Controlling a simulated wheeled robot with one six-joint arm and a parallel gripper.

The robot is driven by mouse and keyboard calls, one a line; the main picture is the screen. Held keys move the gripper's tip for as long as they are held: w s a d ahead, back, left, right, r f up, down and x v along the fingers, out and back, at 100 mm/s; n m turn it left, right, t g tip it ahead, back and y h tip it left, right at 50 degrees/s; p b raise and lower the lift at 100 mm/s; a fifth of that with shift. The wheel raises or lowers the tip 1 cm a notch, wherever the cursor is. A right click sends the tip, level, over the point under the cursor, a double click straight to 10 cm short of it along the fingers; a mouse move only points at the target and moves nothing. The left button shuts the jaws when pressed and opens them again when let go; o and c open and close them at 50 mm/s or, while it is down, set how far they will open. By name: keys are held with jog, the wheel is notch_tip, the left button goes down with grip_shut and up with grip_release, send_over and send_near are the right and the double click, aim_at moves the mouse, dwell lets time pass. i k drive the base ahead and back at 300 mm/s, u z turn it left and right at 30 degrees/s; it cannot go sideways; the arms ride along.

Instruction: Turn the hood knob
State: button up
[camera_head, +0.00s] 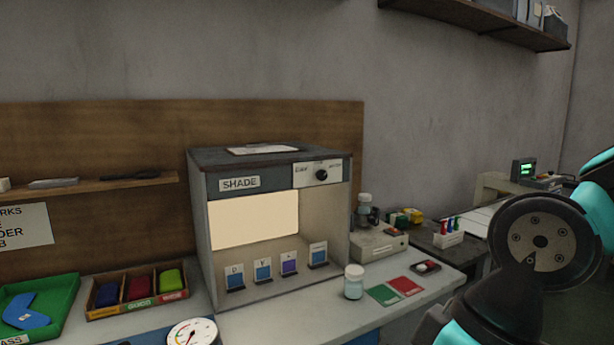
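The hood (198,220) is a grey box with a dark top and a "SHADE" label, standing on the bench in the middle of the head view. Its knob (321,175) is small, round and black, on a white plate at the upper right of the hood's front. The plate has small lettering that I cannot read. Nothing touches the knob. The hood's inside is lit, with a bright cream back panel (253,220) and several small cards standing on its floor. My arm shows at the right edge, well apart from the hood. My gripper is outside the view.
A white-lidded jar (354,283), a green card (382,295) and a red card (405,286) lie right of the hood. A divided wooden box (105,311), a green tray (62,296) and a dial gauge (192,332) are left. The space before the knob is clear.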

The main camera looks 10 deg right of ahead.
aim_at(321, 175)
jog(key=z, duration=0.05)
jog(key=i, duration=1.1)
jog(key=z, duration=0.4)
